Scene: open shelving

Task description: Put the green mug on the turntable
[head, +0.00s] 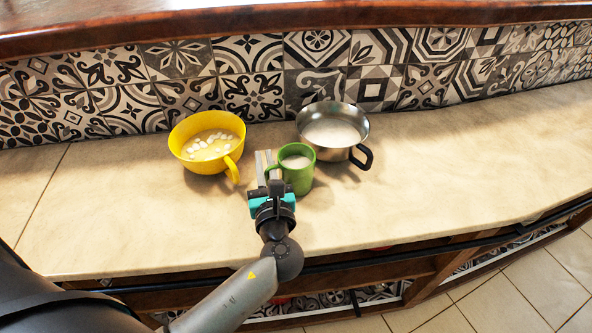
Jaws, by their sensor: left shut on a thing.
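The green mug (300,178) stands upright on the cream counter, with pale contents at its top. Its handle is on its left side. My left gripper (267,166) reaches in from the front, is at the left side of the green mug and is shut on its handle. The fingers partly hide the handle. I cannot tell whether the mug's base touches the counter. No turntable can be made out in this view. My right gripper is not in view.
A yellow cup (206,141) with white pieces inside stands to the left. A steel cup (333,130) with a black handle stands close behind the green mug at right. A tiled wall (260,75) closes the back. The counter (460,160) is clear to the right.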

